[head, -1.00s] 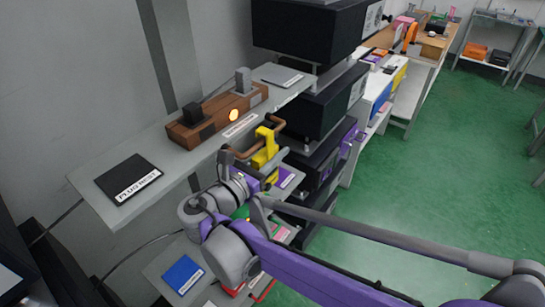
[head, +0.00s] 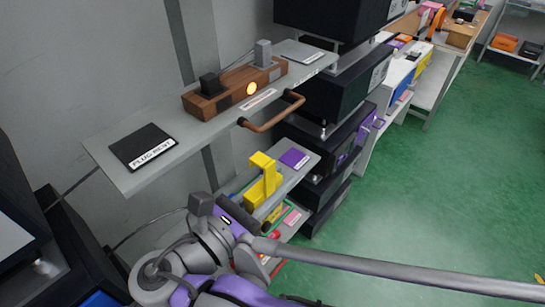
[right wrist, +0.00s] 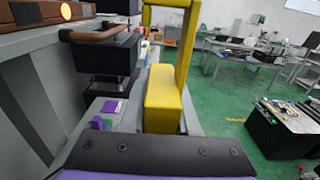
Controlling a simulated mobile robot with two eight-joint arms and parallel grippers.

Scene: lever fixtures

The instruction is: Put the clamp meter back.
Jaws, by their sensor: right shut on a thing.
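The yellow clamp meter (head: 263,185) is in my right gripper (head: 244,208), below the front of the upper shelf. In the right wrist view the meter's body (right wrist: 163,100) stands just beyond a dark edge of my gripper, with its yellow frame rising above it. The right gripper is shut on the meter; its fingertips are mostly hidden. A copper-coloured bar (head: 272,124) sticks out from the upper shelf, above the meter and apart from it in the head view. My left gripper is not in view.
The upper shelf (head: 135,180) carries a brown block (head: 213,96) with a lit orange lamp and a black "PLUG REST" pad (head: 142,147). A lower shelf has a purple pad (head: 295,158). Black boxes (head: 340,95) stand stacked at right.

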